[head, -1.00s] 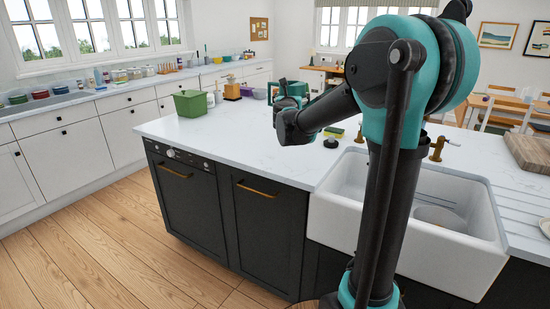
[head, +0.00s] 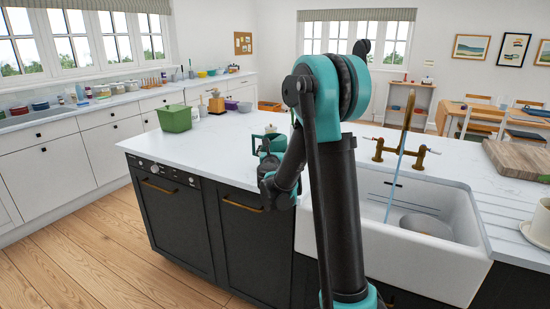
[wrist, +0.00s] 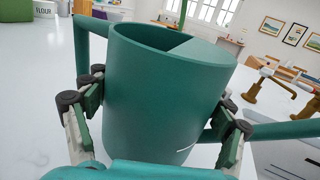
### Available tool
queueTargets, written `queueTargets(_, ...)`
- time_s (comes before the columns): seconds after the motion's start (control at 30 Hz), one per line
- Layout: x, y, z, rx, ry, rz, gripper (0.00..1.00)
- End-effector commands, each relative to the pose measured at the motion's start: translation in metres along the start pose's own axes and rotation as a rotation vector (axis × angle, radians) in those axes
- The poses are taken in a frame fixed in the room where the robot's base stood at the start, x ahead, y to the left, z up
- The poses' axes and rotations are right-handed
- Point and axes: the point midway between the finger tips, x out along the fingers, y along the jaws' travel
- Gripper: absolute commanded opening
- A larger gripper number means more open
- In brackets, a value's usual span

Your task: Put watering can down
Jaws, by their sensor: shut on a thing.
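The teal watering can (wrist: 165,90) fills the middle of the wrist view, its open top tilted a little in the picture. My gripper (wrist: 160,108) is shut on it, with a finger against each side of its body. In the head view the can (head: 258,143) shows only partly, over the white island countertop (head: 215,140) near its front edge; my wrist and arm hide much of it. I cannot tell whether its base touches the countertop.
A white sink (head: 385,240) with a brass tap (head: 407,120) lies right of my arm. Countertop left of the can is clear.

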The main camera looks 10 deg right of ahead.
Motion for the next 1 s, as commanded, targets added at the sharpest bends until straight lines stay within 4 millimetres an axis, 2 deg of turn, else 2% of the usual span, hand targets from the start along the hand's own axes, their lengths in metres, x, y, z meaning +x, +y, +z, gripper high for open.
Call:
queueTargets(0.33,0.000,0.001,-0.034,0.000,0.000,0.000,0.48)
queueTargets(0.77,0.000,0.001,-0.040,0.000,0.000,0.000,0.48)
queueTargets(0.8,0.000,0.001,-0.041,0.000,0.000,0.000,0.83)
queueTargets(0.93,0.000,0.001,-0.041,0.000,0.000,0.000,0.99)
queueTargets(1.0,0.000,0.001,-0.041,0.000,0.000,0.000,1.00)
